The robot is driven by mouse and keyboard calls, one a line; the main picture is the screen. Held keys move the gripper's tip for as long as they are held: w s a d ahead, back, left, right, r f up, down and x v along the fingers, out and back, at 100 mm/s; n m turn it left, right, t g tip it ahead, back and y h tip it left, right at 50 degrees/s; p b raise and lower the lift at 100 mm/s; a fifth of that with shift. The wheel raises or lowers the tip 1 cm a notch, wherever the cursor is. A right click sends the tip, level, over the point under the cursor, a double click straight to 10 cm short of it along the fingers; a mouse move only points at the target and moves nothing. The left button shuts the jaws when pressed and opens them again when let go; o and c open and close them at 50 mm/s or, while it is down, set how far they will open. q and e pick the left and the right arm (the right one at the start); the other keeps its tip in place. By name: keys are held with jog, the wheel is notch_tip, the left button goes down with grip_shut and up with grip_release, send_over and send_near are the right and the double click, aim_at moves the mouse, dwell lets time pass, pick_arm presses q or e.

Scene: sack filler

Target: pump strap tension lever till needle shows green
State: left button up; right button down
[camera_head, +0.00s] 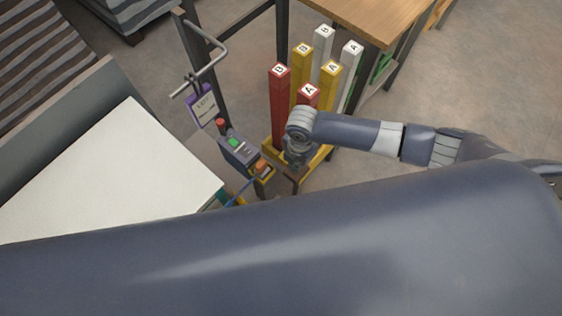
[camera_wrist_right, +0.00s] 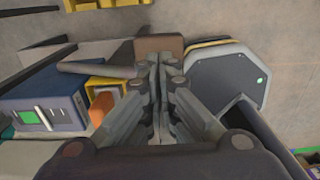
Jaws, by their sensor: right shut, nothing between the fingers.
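My right gripper (camera_head: 291,162) reaches in from the right, beside a control box (camera_head: 240,152) with a green screen and a red knob. In the right wrist view my right gripper (camera_wrist_right: 157,95) is shut and empty, its fingers pressed together. The box (camera_wrist_right: 45,112) shows there to the left, with an orange block (camera_wrist_right: 103,107) between it and the fingers. A dark grey bar (camera_wrist_right: 97,70) lies just left of the fingers; I cannot tell whether it is the tension lever. No needle or green band can be made out. My left gripper is not in view.
Red, yellow and white lettered posts (camera_head: 278,108) stand close behind my right gripper. A purple-framed tag (camera_head: 203,105) hangs from a metal rail. A wooden table (camera_head: 372,18) stands at the back. A dark many-sided plate (camera_wrist_right: 222,78) lies right of the fingers. Floor is clear at right.

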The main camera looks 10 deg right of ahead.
jog(key=shift+f, duration=0.1)
notch_tip(320, 180, down, 9)
jog(key=b, duration=0.7)
notch_tip(320, 180, up, 10)
jog(key=p, duration=1)
jog(key=shift+f, duration=0.35)
jog(key=shift+a, duration=0.1)
